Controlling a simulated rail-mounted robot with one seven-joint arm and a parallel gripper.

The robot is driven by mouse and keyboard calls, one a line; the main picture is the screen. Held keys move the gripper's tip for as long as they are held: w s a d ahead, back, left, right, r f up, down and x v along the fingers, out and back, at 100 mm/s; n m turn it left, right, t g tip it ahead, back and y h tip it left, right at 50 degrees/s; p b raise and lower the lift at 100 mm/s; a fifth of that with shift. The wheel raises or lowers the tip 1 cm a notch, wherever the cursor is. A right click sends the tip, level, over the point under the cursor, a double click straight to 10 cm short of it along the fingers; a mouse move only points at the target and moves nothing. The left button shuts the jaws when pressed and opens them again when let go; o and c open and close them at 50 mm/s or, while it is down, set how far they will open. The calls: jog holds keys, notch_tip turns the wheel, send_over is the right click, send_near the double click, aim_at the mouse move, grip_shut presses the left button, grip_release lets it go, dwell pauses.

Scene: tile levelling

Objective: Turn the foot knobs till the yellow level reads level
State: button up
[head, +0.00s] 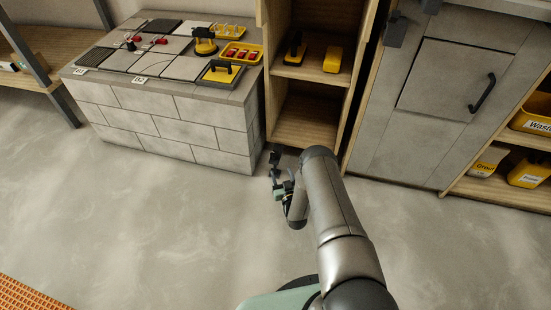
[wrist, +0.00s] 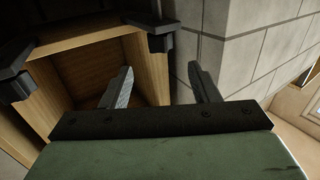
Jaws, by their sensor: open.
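My gripper (head: 277,166) hangs low in front of the tiled block (head: 165,127), near its right corner, clear of its top. In the wrist view my gripper (wrist: 161,78) has its two fingers apart with nothing between them. On the block's top lie grey tiles (head: 127,59) with small red-and-black parts (head: 133,45) on them. A round yellow-and-black item (head: 205,42) stands at the back right of the tiles. The foot knobs and the level are too small in the head view to identify surely.
Yellow trays (head: 241,53) with small parts line the block's right side, and a black-handled tool sits in the front tray (head: 209,78). A wooden shelf (head: 308,73) beside it holds a yellow block (head: 333,58). A grey cabinet (head: 440,75) stands right. Floor in front is clear.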

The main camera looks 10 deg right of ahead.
aim_at(276, 158)
jog(key=w+b, duration=0.1)
jog(key=w, duration=0.2)
jog(key=w+b, duration=0.1)
jog(key=w, duration=0.2)
jog(key=w+b, duration=0.1)
jog(key=w, duration=0.2)
jog(key=shift+w+a+f+b, duration=0.15)
jog(key=shift+w+a+b, duration=0.25)
jog(key=shift+w, duration=0.6)
